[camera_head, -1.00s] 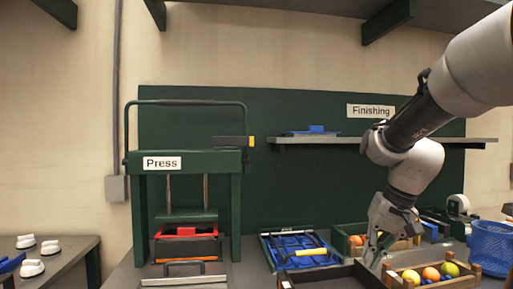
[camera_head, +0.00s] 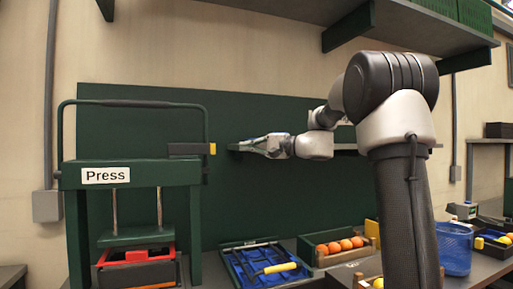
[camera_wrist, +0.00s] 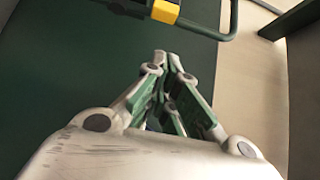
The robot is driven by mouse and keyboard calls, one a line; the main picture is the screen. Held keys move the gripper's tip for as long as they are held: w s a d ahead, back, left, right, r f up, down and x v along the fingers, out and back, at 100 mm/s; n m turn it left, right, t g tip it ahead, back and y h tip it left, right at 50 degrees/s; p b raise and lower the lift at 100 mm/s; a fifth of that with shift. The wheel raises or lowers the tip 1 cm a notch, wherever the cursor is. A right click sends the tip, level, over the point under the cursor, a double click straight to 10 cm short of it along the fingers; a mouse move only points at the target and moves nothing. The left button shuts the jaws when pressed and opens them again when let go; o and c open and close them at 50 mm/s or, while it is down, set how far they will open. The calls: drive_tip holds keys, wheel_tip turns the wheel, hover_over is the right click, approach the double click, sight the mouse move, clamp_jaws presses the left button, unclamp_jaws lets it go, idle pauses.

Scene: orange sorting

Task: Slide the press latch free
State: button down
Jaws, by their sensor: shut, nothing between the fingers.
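The green press (camera_head: 130,174) stands at the left of the head view, with a handle bar over its top. Its latch (camera_head: 185,149) is a dark bar with a yellow end at the press's upper right. In the wrist view the latch's yellow end (camera_wrist: 165,11) shows at the top edge. My gripper (camera_head: 243,146) is shut and empty, to the right of the latch at nearly its height, with a gap between. In the wrist view my gripper (camera_wrist: 168,58) has its fingertips together, pointing toward the latch and press handle, apart from both.
Below are a blue tray (camera_head: 238,271) with a yellow-handled tool, a crate of oranges (camera_head: 312,242) and a blue basket (camera_head: 454,250). An upper shelf (camera_head: 440,35) hangs at upper right. The space between gripper and latch looks clear.

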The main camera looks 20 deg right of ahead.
drive_tip(key=w+a, duration=0.3)
drive_tip(key=a, duration=0.4)
